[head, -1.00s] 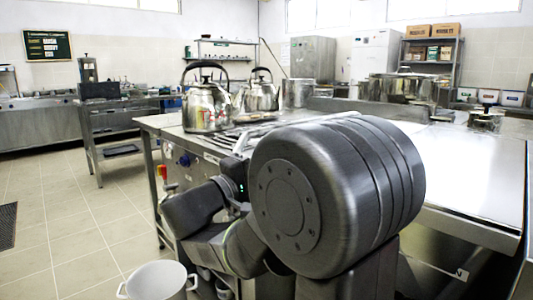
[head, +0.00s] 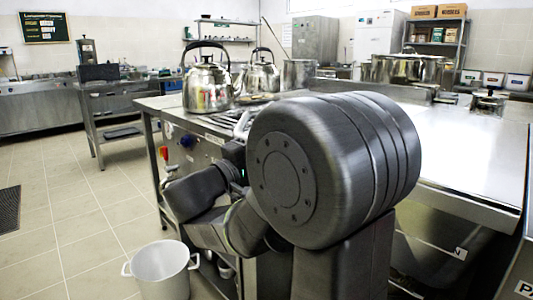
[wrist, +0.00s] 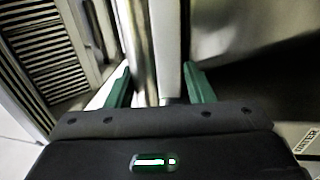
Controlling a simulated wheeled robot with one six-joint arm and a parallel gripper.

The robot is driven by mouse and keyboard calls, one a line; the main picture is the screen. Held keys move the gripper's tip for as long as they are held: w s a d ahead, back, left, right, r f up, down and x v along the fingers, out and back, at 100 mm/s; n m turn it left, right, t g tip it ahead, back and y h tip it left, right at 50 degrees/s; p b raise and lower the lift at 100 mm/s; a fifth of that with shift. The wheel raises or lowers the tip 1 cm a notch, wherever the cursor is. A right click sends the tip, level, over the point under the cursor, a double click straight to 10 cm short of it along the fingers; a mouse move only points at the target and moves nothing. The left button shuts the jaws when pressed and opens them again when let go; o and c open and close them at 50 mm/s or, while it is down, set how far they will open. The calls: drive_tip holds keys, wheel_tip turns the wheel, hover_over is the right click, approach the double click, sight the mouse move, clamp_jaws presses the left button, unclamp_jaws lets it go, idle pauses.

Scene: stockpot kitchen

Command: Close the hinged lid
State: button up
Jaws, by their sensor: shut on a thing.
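In the wrist view the two green fingers of my gripper (wrist: 160,88) stand on either side of a steel bar (wrist: 140,45) and a pale metal strip (wrist: 166,45). My gripper is shut on one or both; I cannot tell which, nor whether it belongs to the lid. In the head view my own arm hides the gripper and much of the cooking range. A broad flat steel surface (head: 475,150) lies to the right of the arm. I cannot tell whether it is the lid or a worktop. The lid's hinge is not distinguishable.
Two steel kettles (head: 208,85) (head: 262,76) stand on the range left of my arm. A large stockpot (head: 405,70) stands behind, with a small lidded pot (head: 488,103) at right. The tiled floor (head: 70,215) at left is mostly clear.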

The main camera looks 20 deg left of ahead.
drive_tip(key=shift+s+a+f, duration=0.1)
drive_tip(key=shift+a, duration=0.05)
drive_tip(key=shift+s+a, duration=0.15)
drive_tip(key=shift+s, duration=0.1)
drive_tip(key=p+v, duration=0.3)
drive_tip(key=v, duration=1)
drive_tip(key=b+x, duration=0.3)
drive_tip(key=x, duration=1.1)
drive_tip(key=shift+s, duration=0.1)
idle(0.4)
